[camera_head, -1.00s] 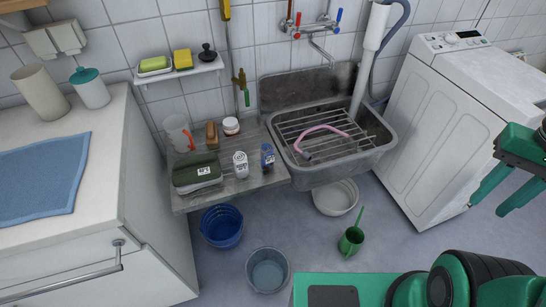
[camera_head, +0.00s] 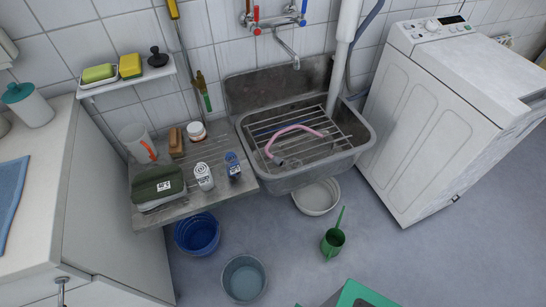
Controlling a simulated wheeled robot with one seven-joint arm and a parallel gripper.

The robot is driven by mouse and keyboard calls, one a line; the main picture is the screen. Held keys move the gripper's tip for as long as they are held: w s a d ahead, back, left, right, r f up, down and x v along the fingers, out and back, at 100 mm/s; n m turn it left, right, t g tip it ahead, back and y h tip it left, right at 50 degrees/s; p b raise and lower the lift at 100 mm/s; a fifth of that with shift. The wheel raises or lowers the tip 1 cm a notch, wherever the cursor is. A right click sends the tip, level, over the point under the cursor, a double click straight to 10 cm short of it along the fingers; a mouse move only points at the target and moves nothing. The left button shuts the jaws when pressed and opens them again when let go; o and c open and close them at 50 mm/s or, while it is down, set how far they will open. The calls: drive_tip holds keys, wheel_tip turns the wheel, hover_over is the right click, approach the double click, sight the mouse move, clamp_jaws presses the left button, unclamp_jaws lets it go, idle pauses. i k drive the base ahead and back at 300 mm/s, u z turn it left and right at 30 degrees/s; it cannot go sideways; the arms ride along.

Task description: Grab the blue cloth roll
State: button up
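A small blue upright item (camera_head: 233,165), which looks like the blue cloth roll, stands near the right front edge of the grey side board (camera_head: 190,209) beside the sink. It has a pale label on its front. A white roll (camera_head: 204,177) with a spiral top stands just left of it, a small gap apart. My gripper is out of view.
A dark green case (camera_head: 158,184), a brown brush (camera_head: 176,142), a jar (camera_head: 196,131) and a clear jug (camera_head: 138,143) share the board. The sink (camera_head: 305,176) holds a rack and pink hose.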

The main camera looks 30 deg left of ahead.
sight(231, 162)
drive_tip(key=z, duration=0.15)
drive_tip(key=k, duration=1.6)
drive_tip(key=u, duration=0.8)
drive_tip(key=i, duration=1)
